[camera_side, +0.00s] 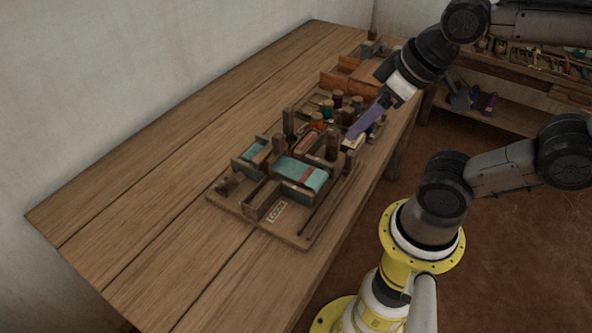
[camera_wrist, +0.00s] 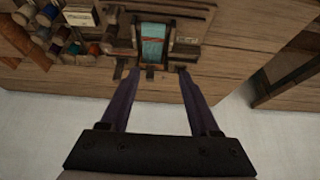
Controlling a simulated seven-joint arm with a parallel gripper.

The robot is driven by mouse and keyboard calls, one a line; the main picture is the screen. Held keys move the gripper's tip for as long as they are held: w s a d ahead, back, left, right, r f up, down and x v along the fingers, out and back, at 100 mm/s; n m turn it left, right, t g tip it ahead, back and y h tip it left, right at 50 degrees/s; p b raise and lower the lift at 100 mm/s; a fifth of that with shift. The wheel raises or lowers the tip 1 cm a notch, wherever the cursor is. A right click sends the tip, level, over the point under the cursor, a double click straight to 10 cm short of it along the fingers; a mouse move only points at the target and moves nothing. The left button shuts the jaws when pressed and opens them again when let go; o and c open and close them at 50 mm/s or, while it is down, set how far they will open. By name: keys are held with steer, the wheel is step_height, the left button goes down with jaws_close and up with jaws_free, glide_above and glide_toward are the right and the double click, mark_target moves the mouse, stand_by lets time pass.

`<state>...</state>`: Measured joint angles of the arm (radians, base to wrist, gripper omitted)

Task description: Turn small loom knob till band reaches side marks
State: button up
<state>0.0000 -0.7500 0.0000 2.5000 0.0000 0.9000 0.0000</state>
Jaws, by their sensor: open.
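The small loom stands on a wooden board (camera_side: 248,207) with a label. I cannot tell the knob or the side marks apart from the other small wooden parts. My gripper (camera_wrist: 155,73) has two long purple fingers, spread apart with nothing between them. In the side view my gripper (camera_side: 352,134) points down over the far right side of the loom, near the posts.
Several thread spools (camera_side: 337,98) stand behind the loom, and spools (camera_wrist: 72,48) show at left in the wrist view. Wooden trays (camera_side: 345,82) sit farther back. Upright posts (camera_side: 288,121) rise beside the cloth. The tabletop (camera_side: 170,160) is bare at left.

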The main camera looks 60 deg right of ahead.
steer(key=shift+o, duration=0.6)
steer(key=shift+s+n, duration=0.1)
steer(key=shift+n, duration=0.3)
steer(key=n+g, duration=0.3)
steer(key=g, duration=0.3)
glide_above(333, 131)
steer(key=f, duration=0.2)
step_height(333, 131, down, 13)
steer(key=shift+d+f, duration=0.1)
steer(key=shift+c, duration=0.2)
